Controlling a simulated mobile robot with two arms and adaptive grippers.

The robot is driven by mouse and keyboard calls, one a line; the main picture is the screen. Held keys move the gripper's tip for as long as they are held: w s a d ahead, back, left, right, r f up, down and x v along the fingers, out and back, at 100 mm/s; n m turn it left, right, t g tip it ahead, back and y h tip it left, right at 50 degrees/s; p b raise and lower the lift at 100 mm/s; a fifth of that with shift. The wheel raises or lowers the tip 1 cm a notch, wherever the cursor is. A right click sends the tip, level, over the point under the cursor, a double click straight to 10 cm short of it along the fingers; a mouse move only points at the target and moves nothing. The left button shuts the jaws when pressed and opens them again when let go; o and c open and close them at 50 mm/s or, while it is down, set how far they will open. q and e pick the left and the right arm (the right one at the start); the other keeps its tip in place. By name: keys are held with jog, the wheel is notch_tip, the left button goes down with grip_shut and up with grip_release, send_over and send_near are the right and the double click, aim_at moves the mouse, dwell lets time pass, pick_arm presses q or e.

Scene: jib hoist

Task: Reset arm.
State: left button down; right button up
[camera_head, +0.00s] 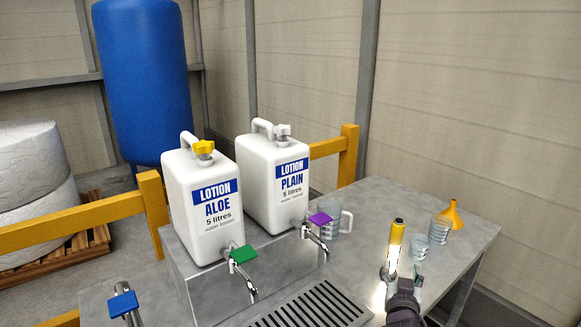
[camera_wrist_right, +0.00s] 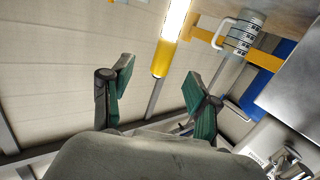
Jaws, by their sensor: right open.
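My right gripper (camera_head: 403,279) is at the lower right of the head view, over the grey table. It is open, and its green-padded fingers stand apart in the right wrist view (camera_wrist_right: 158,82). A lit lamp stick with a yellow end (camera_head: 396,236) stands upright close by the gripper. In the wrist view, the lamp's yellow end (camera_wrist_right: 164,58) shows beyond the gap between the fingers. I cannot tell whether a finger touches it. The lamp's lower end is partly hidden. My left gripper is in neither view.
The metal table (camera_head: 455,236) holds white ALOE (camera_head: 207,225) and PLAIN (camera_head: 280,200) lotion jugs on a raised stand, with taps in front. A handled jug (camera_head: 334,229), a clear cup (camera_head: 419,248) and an orange funnel (camera_head: 453,212) stand near the lamp. Yellow rails (camera_head: 90,221) run behind.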

jog(key=s+f+g+y, duration=0.1)
jog(key=s+f+g, duration=0.3)
jog(key=s+f, duration=0.45)
jog(key=s+a+f+n+g+y, duration=0.2)
jog(key=s+a+g, duration=0.15)
jog(key=s, duration=0.55)
jog(key=s+a+f+n+g+y, duration=0.15)
jog(key=s+a, duration=0.35)
jog(key=s, duration=0.5)
jog(key=s+a+f+n+g+y, duration=0.2)
jog(key=s+a+n+g+y, duration=0.15)
jog(key=s, duration=0.55)
notch_tip(320, 180, down, 27)
jog(key=s, duration=0.2)
jog(key=s+d+f+g+h, duration=0.1)
jog(key=s+d+f+g, duration=0.1)
jog(key=s+f, duration=1.3)
jog(key=shift+s+d, duration=0.3)
jog(key=shift+s, duration=0.4)
